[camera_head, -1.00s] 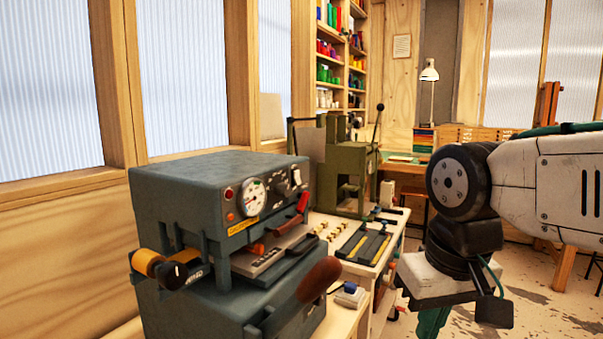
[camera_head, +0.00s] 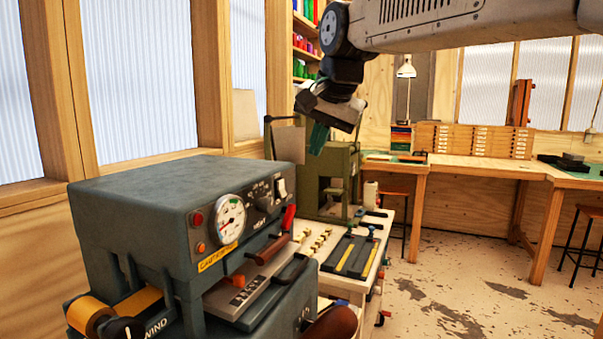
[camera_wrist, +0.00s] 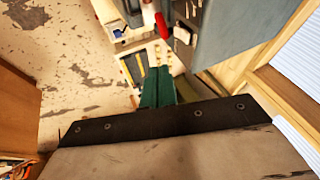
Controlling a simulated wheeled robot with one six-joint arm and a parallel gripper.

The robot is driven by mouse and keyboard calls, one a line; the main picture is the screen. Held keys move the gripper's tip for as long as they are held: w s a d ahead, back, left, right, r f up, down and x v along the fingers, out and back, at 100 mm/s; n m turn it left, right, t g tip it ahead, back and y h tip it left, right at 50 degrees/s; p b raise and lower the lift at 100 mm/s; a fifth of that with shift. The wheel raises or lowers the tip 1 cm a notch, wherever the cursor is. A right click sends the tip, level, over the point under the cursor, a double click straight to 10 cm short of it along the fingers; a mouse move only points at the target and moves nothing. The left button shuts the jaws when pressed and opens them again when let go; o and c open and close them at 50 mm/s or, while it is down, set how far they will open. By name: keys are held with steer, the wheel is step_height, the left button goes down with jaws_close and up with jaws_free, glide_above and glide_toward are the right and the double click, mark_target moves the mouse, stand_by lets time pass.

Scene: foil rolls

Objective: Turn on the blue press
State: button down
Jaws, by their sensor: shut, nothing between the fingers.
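The blue press is a blue-grey machine (camera_head: 150,195) at the left of the head view. Its front carries a round gauge (camera_head: 230,217), a red light (camera_head: 197,219), an orange light (camera_head: 200,248), a dark knob and a light-coloured switch (camera_head: 281,187) at the right end of the panel. A red-handled lever (camera_head: 289,217) sticks out at its right side. My gripper (camera_head: 318,138) is shut and empty, raised above and beyond the machine.
A green press (camera_head: 330,180) stands behind on a white cart (camera_head: 352,285) holding yellow-striped tools and small brass pieces. A wooden desk (camera_head: 490,165) with a lamp runs along the back. Windows line the left wall. The floor at right is mostly free.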

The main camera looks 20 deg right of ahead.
mark_target(281, 189)
steer(key=w+a+x, duration=0.1)
steer(key=a+x, duration=0.1)
steer(key=x, duration=1)
steer(key=shift+w+a+r, duration=0.2)
steer(key=shift+a, duration=0.15)
